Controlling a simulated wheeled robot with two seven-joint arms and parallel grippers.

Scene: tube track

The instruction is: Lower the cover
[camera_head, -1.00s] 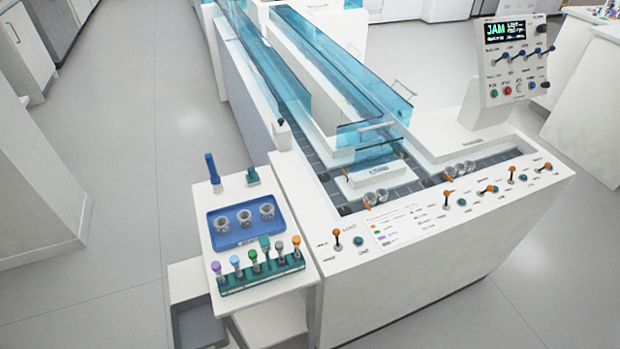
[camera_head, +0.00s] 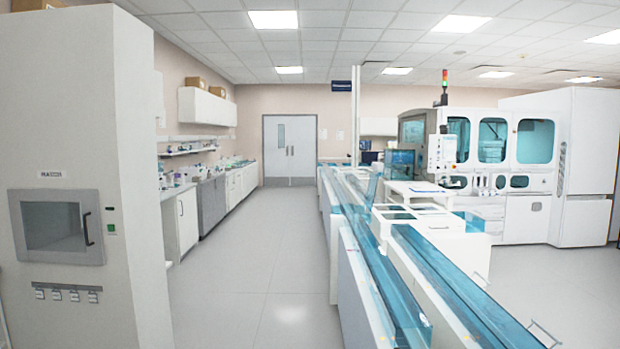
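Clear blue covers lie along the white tube track on the right half of the head view. One long cover (camera_head: 450,285) runs along the near right lane, with a thin handle (camera_head: 545,332) by its near right side. Another long blue cover (camera_head: 360,230) runs along the left lane, away toward the back. A small blue panel (camera_head: 373,188) farther back looks tilted up, but I cannot tell whether it is a raised cover. The near end of the track is cut off by the bottom edge. Neither of my grippers is in view.
A wide clear floor aisle (camera_head: 270,260) runs left of the track to a double door (camera_head: 290,150). A tall white cabinet (camera_head: 75,130) stands at the left, with benches (camera_head: 215,205) behind it. A large white analyser (camera_head: 520,165) stands at the back right.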

